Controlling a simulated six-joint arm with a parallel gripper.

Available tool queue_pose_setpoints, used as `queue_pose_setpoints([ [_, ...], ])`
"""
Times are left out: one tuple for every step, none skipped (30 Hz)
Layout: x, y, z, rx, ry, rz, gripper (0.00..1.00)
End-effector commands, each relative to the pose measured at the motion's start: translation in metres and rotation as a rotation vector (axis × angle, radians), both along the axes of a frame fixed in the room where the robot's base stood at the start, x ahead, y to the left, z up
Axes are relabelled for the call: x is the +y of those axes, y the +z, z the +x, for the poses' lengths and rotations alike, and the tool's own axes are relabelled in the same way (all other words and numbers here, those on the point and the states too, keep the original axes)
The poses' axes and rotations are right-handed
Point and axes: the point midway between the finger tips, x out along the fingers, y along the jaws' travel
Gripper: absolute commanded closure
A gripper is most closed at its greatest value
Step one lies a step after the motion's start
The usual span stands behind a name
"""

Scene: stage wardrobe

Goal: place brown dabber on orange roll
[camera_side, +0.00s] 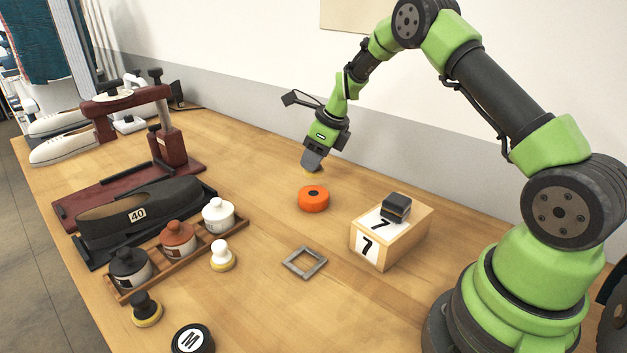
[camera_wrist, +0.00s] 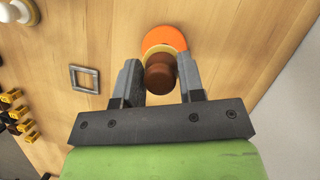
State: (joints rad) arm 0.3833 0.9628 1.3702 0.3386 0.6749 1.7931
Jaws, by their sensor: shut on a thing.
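My gripper (camera_wrist: 158,72) is shut on the brown dabber (camera_wrist: 159,79), with a finger on either side of its brown knob. In the side view my gripper (camera_side: 313,160) is raised behind the orange roll (camera_side: 313,203), and only the dabber's yellowish pad (camera_side: 314,173) shows below the fingers. The pad appears above the table and apart from the roll. The orange roll stands flat on the table with a dark hole in its top. In the wrist view the dabber partly covers the roll (camera_wrist: 163,35).
A grey square frame (camera_side: 304,262) lies in front of the roll. A wooden box (camera_side: 396,238) marked 7 bears a dark block (camera_side: 396,207). A white dabber (camera_side: 221,256) and a black dabber (camera_side: 146,309) stand near a wooden tray (camera_side: 180,262) of pots. A shoe (camera_side: 150,207) lies behind.

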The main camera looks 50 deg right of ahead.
Motion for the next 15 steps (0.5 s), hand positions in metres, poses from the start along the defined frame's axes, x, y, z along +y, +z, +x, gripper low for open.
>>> queue_pose_setpoints([
  [0.000, -0.008, 0.000, 0.003, 0.001, 0.001, 0.86],
  [0.000, -0.010, 0.000, 0.001, 0.001, 0.000, 0.86],
  [0.000, -0.013, 0.000, 0.001, 0.001, 0.000, 0.86],
  [0.001, -0.016, 0.000, 0.001, 0.002, 0.001, 0.86],
  [0.001, -0.020, 0.000, 0.003, 0.001, 0.001, 0.86],
  [0.001, -0.026, 0.000, 0.002, 0.001, 0.000, 0.86],
  [0.001, -0.031, 0.000, 0.003, 0.002, 0.000, 0.86],
  [0.001, -0.035, 0.000, 0.003, 0.001, 0.001, 0.86],
  [0.001, -0.041, 0.000, 0.002, 0.002, 0.001, 0.86],
  [0.001, -0.045, 0.000, 0.001, 0.002, 0.001, 0.86],
  [0.001, -0.047, 0.000, 0.001, 0.001, 0.000, 0.86],
  [0.001, -0.050, 0.000, 0.001, 0.001, -0.001, 0.86],
  [0.000, -0.051, 0.000, 0.000, 0.001, -0.002, 0.86],
  [0.001, -0.052, 0.000, 0.000, 0.001, -0.001, 0.86],
  [0.000, -0.052, 0.000, -0.002, 0.001, -0.001, 0.86],
])
